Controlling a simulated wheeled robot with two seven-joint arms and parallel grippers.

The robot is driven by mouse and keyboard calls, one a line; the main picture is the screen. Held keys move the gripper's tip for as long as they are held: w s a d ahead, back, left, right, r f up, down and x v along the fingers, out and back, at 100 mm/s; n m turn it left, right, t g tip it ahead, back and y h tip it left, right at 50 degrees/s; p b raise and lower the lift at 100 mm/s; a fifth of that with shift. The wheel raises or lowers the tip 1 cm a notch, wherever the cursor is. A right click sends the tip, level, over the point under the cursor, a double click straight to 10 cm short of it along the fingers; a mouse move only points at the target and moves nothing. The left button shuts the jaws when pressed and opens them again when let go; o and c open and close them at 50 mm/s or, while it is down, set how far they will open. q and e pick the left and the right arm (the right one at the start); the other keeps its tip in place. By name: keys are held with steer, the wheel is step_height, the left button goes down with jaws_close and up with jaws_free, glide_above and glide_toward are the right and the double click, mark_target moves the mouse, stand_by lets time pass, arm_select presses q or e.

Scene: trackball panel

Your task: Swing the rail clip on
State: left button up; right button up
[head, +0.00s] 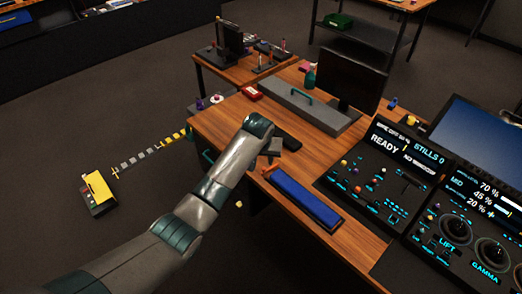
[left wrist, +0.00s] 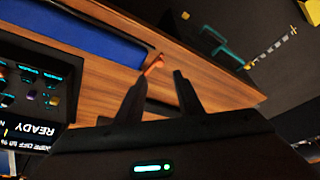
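A small orange piece (head: 268,171), possibly the rail clip, is at the near edge of the wooden desk (head: 222,126). In the left wrist view the orange piece (left wrist: 154,64) stands tilted near the desk edge, just beyond the fingertips and between their lines. I cannot tell its exact shape or whether it sits on a rail. My left gripper (head: 271,152) hangs over the desk edge close to it. The left wrist view shows its two dark fingers (left wrist: 158,80) apart, with nothing between them. My right gripper is in neither view.
A blue padded bar (head: 303,199) lies right of the gripper, with a control panel (head: 375,180) beyond. A grey case (head: 310,108) with a teal handle and a monitor (head: 348,78) stand behind. A teal bracket (left wrist: 225,45) projects from the desk side. A yellow box (head: 98,190) is on the floor.

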arm_select(q)
steer(key=b+v, duration=0.1)
steer(key=v, duration=0.7)
steer(key=shift+r, duration=0.2)
steer(key=shift+s, duration=0.1)
